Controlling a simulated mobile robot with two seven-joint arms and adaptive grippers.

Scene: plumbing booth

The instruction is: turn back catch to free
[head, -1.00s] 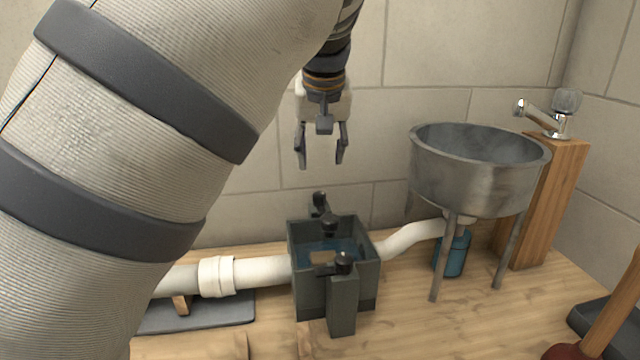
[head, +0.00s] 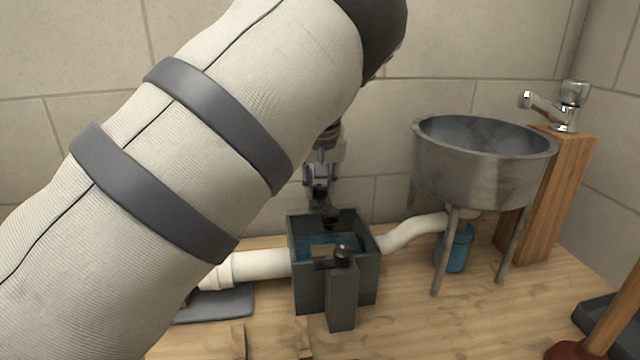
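A dark grey open-topped box (head: 308,282) stands on the wooden floor, with blue inside. The back catch (head: 319,194), a small black knob, is at its far rim. Another black knob (head: 329,214) shows just in front of it. A front catch with a black knob (head: 343,253) tops a grey post (head: 341,300) on the near side. My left gripper (head: 321,182) points down over the back catch, with a finger on each side of it. The fingers look apart; contact is not clear. My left arm hides part of the wrist. My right gripper is out of view.
White pipes (head: 262,264) join the box left and right. A metal basin (head: 483,165) on legs stands right, beside a wooden post (head: 548,200) with a tap (head: 565,110). A blue container (head: 457,250) sits below the basin. A wooden handle (head: 612,315) rises at front right.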

